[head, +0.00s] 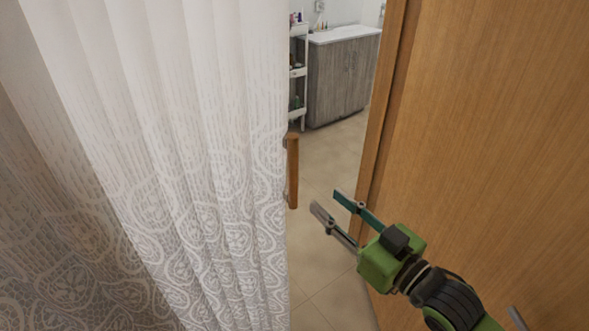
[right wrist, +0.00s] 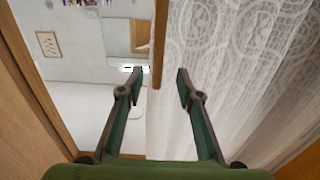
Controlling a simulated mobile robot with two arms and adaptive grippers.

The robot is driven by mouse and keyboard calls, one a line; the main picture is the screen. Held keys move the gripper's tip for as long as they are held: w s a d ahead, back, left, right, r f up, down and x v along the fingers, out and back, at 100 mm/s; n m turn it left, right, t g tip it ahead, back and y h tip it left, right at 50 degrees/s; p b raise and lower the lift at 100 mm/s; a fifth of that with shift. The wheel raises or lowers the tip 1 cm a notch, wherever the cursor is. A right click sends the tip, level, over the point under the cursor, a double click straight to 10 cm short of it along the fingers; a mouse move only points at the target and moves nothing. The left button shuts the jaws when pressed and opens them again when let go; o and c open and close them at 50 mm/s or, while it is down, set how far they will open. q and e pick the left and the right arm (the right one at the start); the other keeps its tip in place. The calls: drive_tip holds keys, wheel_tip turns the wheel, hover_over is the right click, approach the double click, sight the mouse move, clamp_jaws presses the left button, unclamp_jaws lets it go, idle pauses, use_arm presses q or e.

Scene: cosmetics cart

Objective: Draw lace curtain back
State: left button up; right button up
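The white lace curtain (head: 190,160) hangs in pleats over the left half of the head view. It also fills the right side of the right wrist view (right wrist: 240,60). A wooden handle (head: 292,170) stands upright at its right edge. My right gripper (head: 325,202) is open and empty, to the right of the handle and apart from it. In the right wrist view, the handle (right wrist: 160,40) shows as a wooden bar ahead of the gap between the open fingertips (right wrist: 160,76). My left gripper is not in view.
A wooden door panel (head: 480,120) and its frame (head: 385,95) stand close on the right, beside my right arm. Beyond the opening are a grey wood cabinet (head: 342,80) and a white shelf cart (head: 298,73). The tiled floor (head: 335,155) between is clear.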

sight(296, 174)
drive_tip(key=p+x, duration=0.3)
drive_tip(key=x, duration=0.9)
drive_tip(key=shift+w+p, duration=0.2)
drive_tip(key=shift+p, duration=0.2)
drive_tip(key=shift+w+a, duration=0.35)
drive_tip(key=shift+w, duration=0.1)
drive_tip(key=shift+f, duration=0.1)
clamp_jaws()
